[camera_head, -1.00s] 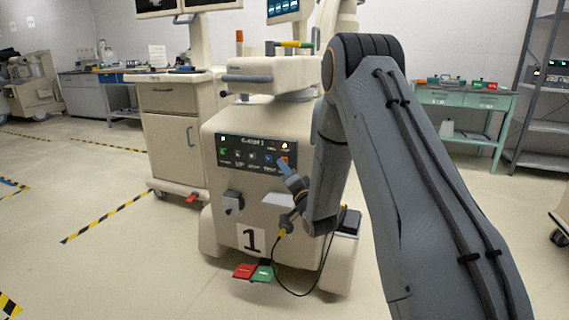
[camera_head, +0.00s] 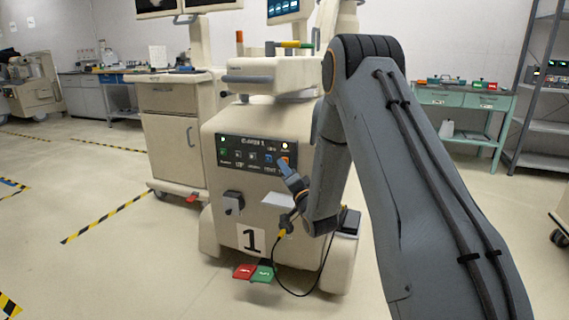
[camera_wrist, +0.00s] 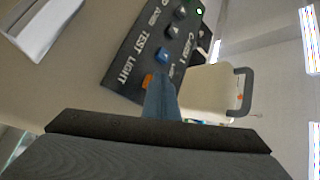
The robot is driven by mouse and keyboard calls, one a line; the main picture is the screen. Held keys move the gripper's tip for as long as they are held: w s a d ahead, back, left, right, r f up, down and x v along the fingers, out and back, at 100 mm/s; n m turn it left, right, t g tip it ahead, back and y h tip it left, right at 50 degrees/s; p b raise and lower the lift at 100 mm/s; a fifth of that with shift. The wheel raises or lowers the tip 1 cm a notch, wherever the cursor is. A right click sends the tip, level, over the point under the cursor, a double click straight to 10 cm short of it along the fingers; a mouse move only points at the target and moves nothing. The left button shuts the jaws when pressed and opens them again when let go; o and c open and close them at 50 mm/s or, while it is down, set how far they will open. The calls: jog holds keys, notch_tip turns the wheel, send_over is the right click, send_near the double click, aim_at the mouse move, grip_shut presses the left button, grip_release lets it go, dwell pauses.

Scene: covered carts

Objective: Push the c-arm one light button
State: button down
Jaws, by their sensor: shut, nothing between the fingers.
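The c-arm one is the beige cart (camera_head: 222,170) with a large "1" on its front. Its dark control panel (camera_head: 245,160) faces me and also shows in the wrist view (camera_wrist: 118,75). The orange light button (camera_wrist: 147,80) sits beside the "LIGHT" label, with a blue button (camera_wrist: 163,55) by "TEST". My gripper (camera_head: 282,162) is shut and empty, its tip at the panel's lower right, over the light button's area. In the wrist view, the blue-grey fingertips (camera_wrist: 160,88) lie right beside the orange button and partly cover it. I cannot tell whether they touch it.
A pale shelf (camera_head: 277,199) juts out below the panel. A black cable and red (camera_head: 243,271) and green (camera_head: 263,273) pedals are at the cart's foot. A beige cabinet (camera_head: 168,140) stands to the left. The floor in front is clear.

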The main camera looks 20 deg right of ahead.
jog(key=shift+s+a, duration=0.3)
jog(key=shift+s, duration=0.15)
jog(key=shift+a+p, duration=0.1)
jog(key=shift+p, duration=0.2)
jog(key=shift+s+a+p, duration=0.35)
jog(key=shift+s+a, duration=0.2)
jog(key=shift+s, duration=0.25)
jog(key=shift+s+a+p, duration=0.4)
jog(key=shift+s+a, duration=0.2)
jog(key=shift+s, duration=0.25)
jog(key=shift+s+a+p, duration=0.35)
jog(key=shift+s+a, duration=0.2)
jog(key=shift+s, duration=0.25)
